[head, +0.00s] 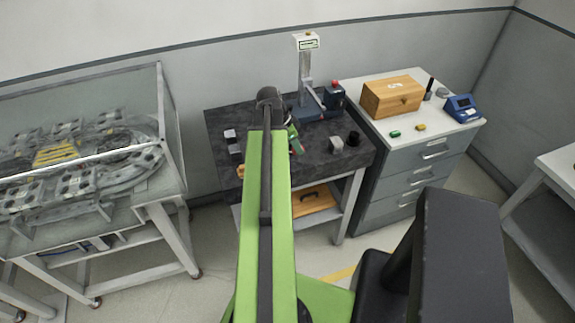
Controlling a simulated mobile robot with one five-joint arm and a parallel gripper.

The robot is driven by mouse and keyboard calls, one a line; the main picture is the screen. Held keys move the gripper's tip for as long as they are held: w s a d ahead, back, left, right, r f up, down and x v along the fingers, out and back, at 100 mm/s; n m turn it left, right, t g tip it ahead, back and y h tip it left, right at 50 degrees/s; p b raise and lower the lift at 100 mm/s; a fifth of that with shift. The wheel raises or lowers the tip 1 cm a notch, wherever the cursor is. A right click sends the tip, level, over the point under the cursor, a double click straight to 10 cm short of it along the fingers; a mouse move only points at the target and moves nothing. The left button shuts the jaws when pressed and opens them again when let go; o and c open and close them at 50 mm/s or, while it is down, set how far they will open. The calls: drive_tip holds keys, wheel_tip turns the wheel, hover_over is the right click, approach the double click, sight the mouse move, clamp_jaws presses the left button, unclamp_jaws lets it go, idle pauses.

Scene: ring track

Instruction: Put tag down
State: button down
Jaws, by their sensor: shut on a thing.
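My green arm reaches forward over the dark bench top (220,120). My gripper (295,143) shows only in part at the right side of the arm's far end, over the middle of the bench. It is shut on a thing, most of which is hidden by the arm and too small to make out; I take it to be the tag. I cannot tell whether it touches the bench.
A press-like stand (305,75) is at the bench's back. A drawer cabinet (415,180) with a wooden box (392,97) stands right; a glass-covered track table (85,150) left.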

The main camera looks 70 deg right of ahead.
drive_tip(key=w+a+f+b, duration=0.1)
drive_tip(key=w+a+f, duration=0.1)
drive_tip(key=shift+w+a+f, duration=0.25)
drive_tip(key=shift+w+f, duration=0.1)
drive_tip(key=shift+w+a, duration=0.3)
wheel_tip(320, 180, down, 4)
drive_tip(key=b, duration=0.4)
drive_tip(key=shift+f+b, duration=0.2)
drive_tip(key=shift+b, duration=0.2)
drive_tip(key=shift+r, duration=0.2)
drive_tip(key=shift+f, duration=0.1)
drive_tip(key=c, duration=1.7)
unclamp_jaws()
drive_tip(key=shift+f, duration=0.1)
drive_tip(key=o, duration=0.5)
drive_tip(key=shift+c, duration=0.2)
